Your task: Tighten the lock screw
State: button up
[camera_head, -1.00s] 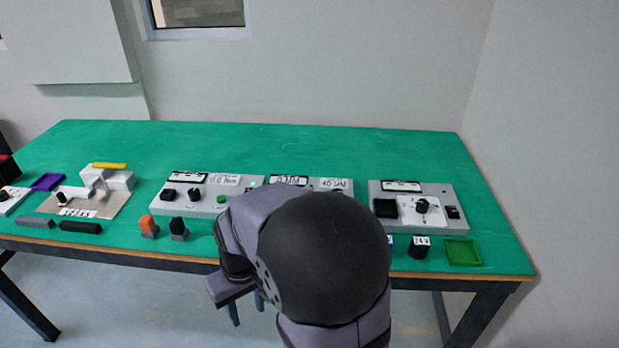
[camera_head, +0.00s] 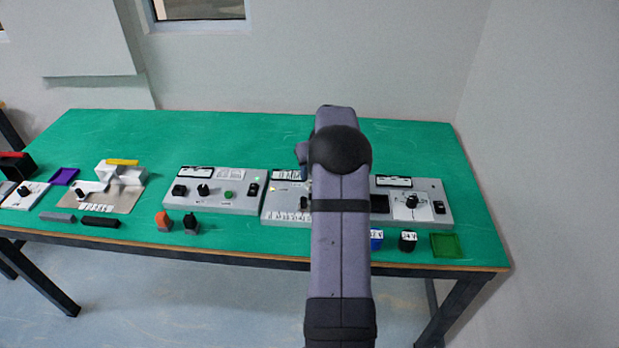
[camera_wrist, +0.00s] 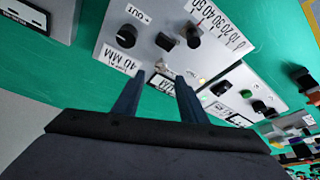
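The middle grey panel (camera_head: 272,206) is partly covered by my arm in the head view. I cannot tell which one is the lock screw. My gripper (camera_wrist: 161,76) is open and empty; its two dark fingers are apart and point toward the panel's label edge, short of the knobs in the picture.
A left panel (camera_head: 215,204) with a green button and a right panel (camera_head: 432,212) with a dial flank the middle one. Orange and black pieces, labelled blocks (camera_head: 407,241) and a green tray (camera_head: 447,245) stand along the front edge. The table's back strip is clear.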

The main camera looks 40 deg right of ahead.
jog(key=shift+p+x, duration=1.2)
jog(key=shift+x, duration=2.45)
jog(key=shift+a, duration=0.1)
grip_shut()
